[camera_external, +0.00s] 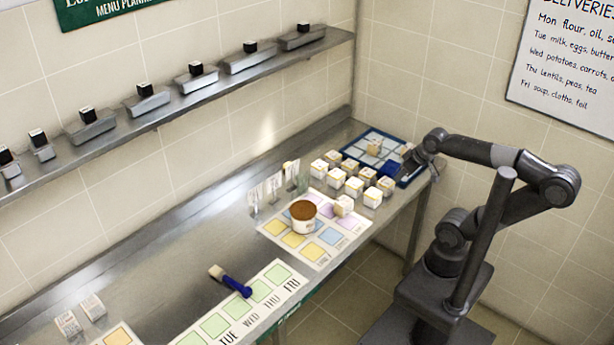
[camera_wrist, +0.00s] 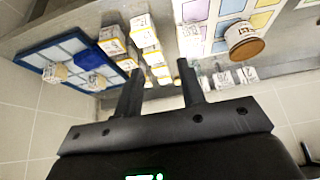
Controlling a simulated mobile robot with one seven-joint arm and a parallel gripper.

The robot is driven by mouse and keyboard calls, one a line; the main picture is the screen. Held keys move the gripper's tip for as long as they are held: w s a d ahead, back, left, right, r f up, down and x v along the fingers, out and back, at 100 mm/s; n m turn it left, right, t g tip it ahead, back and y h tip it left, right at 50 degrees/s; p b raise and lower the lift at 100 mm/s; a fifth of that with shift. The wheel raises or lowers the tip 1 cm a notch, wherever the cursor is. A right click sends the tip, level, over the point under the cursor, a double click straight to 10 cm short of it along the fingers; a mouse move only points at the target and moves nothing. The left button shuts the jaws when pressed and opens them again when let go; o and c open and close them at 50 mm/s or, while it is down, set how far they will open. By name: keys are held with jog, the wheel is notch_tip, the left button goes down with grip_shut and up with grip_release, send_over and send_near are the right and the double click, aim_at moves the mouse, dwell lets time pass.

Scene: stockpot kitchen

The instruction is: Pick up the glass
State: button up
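I cannot make out a glass for certain. In the external view, a faint greenish translucent shape (camera_external: 304,184) stands just behind the brown-topped tub (camera_external: 303,216) and may be a glass. My gripper (camera_wrist: 160,67) is open in the wrist view, its two dark fingers apart with nothing held between them. In the external view my arm's end is at the right end of the counter, beside the blue-rimmed tray, well right of the translucent shape. The fingers are hard to see there.
Several white boxes (camera_external: 354,187) stand between the blue-rimmed tray (camera_external: 353,153) and the tub. Upright cards (camera_external: 273,186) stand behind the coloured mat (camera_external: 270,230). A blue-handled brush (camera_external: 236,285) lies farther left. A wall shelf (camera_external: 165,110) runs above. Bare counter (camera_external: 185,255) shows at left.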

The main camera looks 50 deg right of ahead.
jog(key=o, duration=0.9)
jog(key=n+g+y, duration=0.1)
jog(key=n, duration=0.3)
send_over(303, 185)
jog(key=s+d, duration=0.3)
notch_tip(303, 185, down, 9)
jog(key=shift+w+x, duration=0.15)
jog(key=shift+x, duration=2.65)
jog(key=shift+w+x, duration=0.15)
jog(key=shift+x, duration=2.65)
